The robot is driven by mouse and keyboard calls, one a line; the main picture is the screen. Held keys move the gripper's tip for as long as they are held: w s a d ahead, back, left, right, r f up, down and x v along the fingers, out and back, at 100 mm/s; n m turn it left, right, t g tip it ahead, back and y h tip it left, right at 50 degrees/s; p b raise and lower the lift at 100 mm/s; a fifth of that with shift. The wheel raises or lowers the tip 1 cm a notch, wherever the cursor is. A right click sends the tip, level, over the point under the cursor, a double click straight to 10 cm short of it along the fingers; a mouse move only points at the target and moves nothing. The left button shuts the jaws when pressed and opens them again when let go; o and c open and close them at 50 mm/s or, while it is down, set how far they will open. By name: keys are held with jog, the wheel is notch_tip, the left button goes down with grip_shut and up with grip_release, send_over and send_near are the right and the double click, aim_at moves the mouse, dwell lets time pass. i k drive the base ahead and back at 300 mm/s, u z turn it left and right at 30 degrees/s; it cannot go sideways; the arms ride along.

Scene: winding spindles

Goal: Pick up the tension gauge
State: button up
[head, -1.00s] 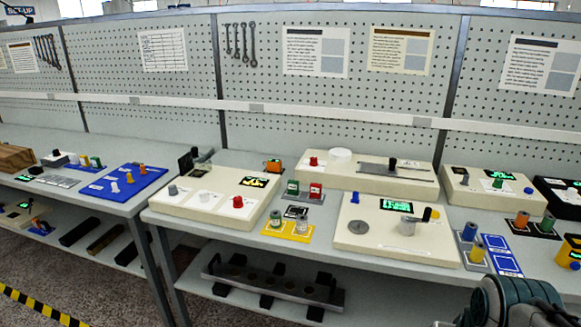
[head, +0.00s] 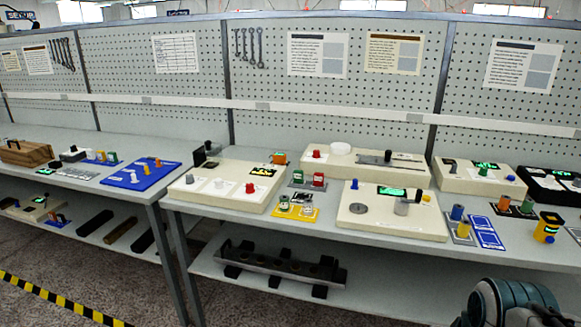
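A small upright yellow device with a black top and a green display (head: 547,227) stands at the right of the near bench, by its front edge. It looks like the tension gauge, but its label is too small to read. A rounded dark teal and grey part of my arm shows at the bottom right, below and in front of the bench edge. My gripper's fingers are not in view, so whether they are open or shut does not show.
Cream machine panels (head: 391,222) fill the bench further left. A pegboard (head: 380,120) closes the back. A lower shelf holds a dark rack (head: 280,265).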

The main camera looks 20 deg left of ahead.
aim_at(278, 158)
jog(key=u, duration=1.45)
jog(key=i, duration=1.1)
jog(key=u, duration=0.45)
jog(key=i, duration=1.1)
jog(key=z, duration=1.15)
jog(key=i, duration=0.7)
jog(key=z, duration=0.75)
